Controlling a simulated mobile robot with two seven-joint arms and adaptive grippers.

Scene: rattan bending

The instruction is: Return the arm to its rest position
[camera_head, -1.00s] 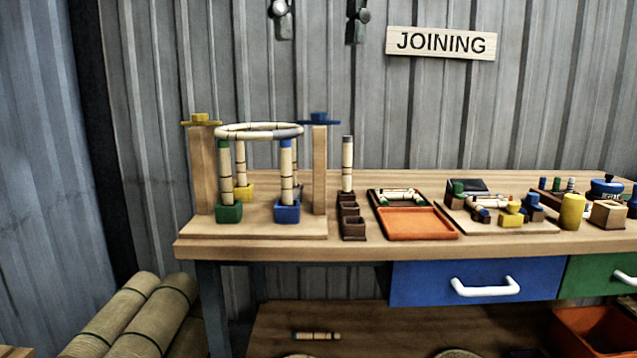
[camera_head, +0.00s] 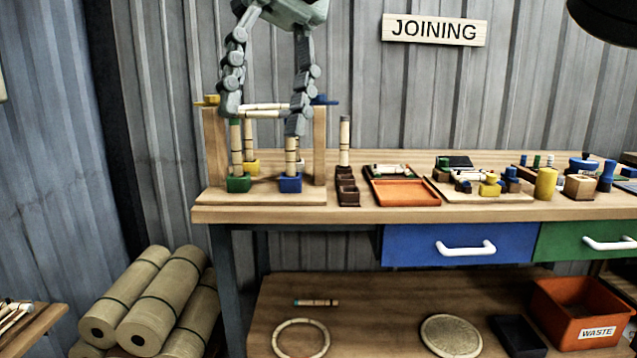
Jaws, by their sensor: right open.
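My right gripper (camera_head: 263,118) reaches down from the top of the picture, its two jointed fingers spread wide apart. One fingertip is at the left side of the small rattan frame and the other is at its right side. The posts stand in a green block (camera_head: 238,184), a blue block (camera_head: 290,183) and a yellow block (camera_head: 252,167). My left gripper is not in view.
Wooden uprights (camera_head: 319,155) flank the frame on the bench (camera_head: 400,213). To the right are an orange tray (camera_head: 405,192) and several small parts. Rolled bundles (camera_head: 160,300) lie on the left. A dark round object (camera_head: 606,20) hangs at top right. An orange waste bin (camera_head: 583,310) stands below.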

